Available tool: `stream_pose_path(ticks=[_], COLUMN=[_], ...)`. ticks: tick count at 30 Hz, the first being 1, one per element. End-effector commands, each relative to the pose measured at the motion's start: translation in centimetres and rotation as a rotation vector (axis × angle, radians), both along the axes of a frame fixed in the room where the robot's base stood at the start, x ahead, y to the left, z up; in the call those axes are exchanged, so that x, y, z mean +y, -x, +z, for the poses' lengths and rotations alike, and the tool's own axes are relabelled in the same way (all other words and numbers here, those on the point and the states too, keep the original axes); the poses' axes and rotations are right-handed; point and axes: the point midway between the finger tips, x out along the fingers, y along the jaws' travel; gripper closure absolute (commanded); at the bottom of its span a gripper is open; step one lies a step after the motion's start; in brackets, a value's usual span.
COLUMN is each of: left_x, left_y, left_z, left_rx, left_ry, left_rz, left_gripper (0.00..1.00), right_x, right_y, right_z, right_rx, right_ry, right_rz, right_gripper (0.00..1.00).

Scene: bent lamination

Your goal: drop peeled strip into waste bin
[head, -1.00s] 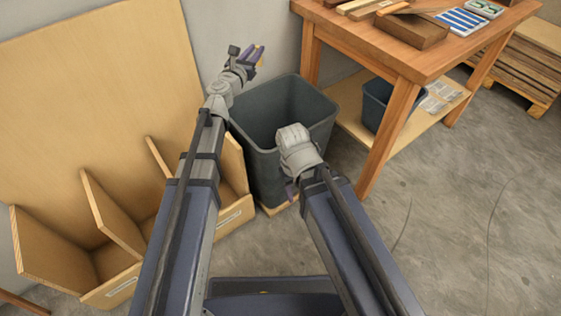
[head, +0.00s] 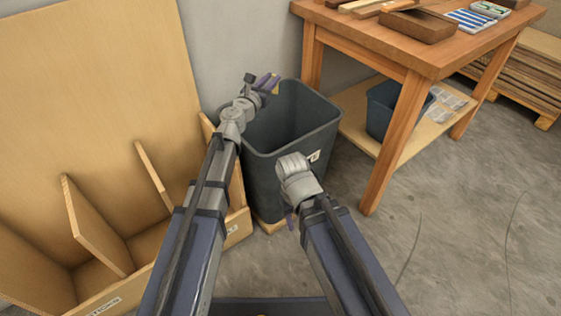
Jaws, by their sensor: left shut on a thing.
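The waste bin (head: 262,178) is a tall dark grey open-topped bin against the wall, left of the workbench. My right gripper (head: 291,219) points down in front of the bin. Its own arm largely hides it, so I cannot see its opening.
A wooden bin with dividers (head: 100,225) stands left of the waste bin. A wooden workbench (head: 440,60) stands at the right, with a small blue-grey bin (head: 380,108) on its lower shelf. Stacked boards (head: 515,75) are behind it.

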Motion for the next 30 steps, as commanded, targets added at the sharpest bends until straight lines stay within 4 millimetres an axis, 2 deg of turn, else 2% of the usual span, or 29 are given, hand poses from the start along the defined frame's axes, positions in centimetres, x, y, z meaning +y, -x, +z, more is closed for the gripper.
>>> stream_pose_path(ticks=[1,12,23,24,30], left_x=[0.0,0.0,0.0,0.0,0.0], left_y=[0.0,0.0,0.0,0.0,0.0], left_z=[-0.9,-4.9,-5.1,-5.1,-5.1], left_rx=[0.000,0.000,0.000,0.000,0.000], left_ry=[0.000,0.000,0.000,0.000,0.000], left_rz=[0.000,0.001,0.001,0.001,0.001], left_gripper=[1.00,1.00,1.00,0.71,0.49], right_x=[0.0,0.0,0.0,0.0,0.0], right_y=[0.0,0.0,0.0,0.0,0.0], right_z=[-0.9,-4.9,-5.1,-5.1,-5.1], right_rx=[0.000,-0.002,-0.002,-0.002,-0.002], right_ry=[0.000,0.000,0.000,0.000,0.000], right_rz=[-0.001,-0.008,-0.009,-0.009,-0.009], right_gripper=[0.50,0.50,0.50,0.50,0.50])
